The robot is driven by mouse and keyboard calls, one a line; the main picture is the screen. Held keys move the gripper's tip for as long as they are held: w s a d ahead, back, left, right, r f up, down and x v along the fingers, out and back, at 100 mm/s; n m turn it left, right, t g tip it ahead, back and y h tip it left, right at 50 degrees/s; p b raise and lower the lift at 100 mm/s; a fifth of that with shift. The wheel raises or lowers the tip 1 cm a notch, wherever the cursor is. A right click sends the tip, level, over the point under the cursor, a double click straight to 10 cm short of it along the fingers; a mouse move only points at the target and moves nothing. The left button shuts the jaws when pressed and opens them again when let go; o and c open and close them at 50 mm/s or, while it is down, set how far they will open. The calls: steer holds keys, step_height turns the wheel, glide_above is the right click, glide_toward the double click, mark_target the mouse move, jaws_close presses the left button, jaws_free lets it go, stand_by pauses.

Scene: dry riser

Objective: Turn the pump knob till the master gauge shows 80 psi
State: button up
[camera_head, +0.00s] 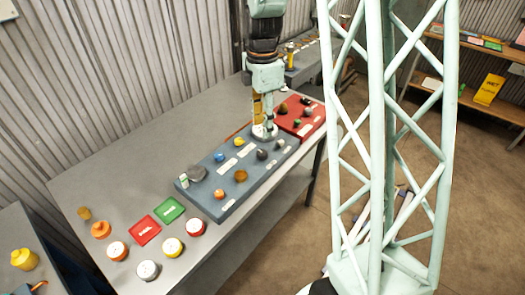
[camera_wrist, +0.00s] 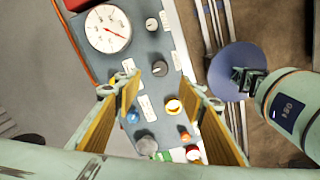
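A blue-grey panel (camera_head: 240,190) with several knobs and white labels lies on the table. A round white gauge with a red needle (camera_wrist: 108,28) sits at the panel's upper left in the wrist view; its numbers are too small to read. The labels are unreadable, so I cannot tell which is the pump knob. My gripper (camera_wrist: 163,88) is open and empty above the panel; in the head view it (camera_head: 266,128) is over the panel's far part.
A red panel (camera_head: 300,118) with knobs adjoins the far end. Red (camera_head: 145,230) and green (camera_head: 169,210) plates and several coloured caps lie on the near table (camera_head: 110,180). A corrugated wall (camera_head: 100,80) stands behind. Shelves (camera_head: 490,60) stand at the right.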

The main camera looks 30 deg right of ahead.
mark_target(263, 152)
steer(key=shift+f+b, duration=0.65)
steer(key=shift+f, duration=5.55)
steer(key=c, duration=0.8)
steer(key=shift+c, duration=0.2)
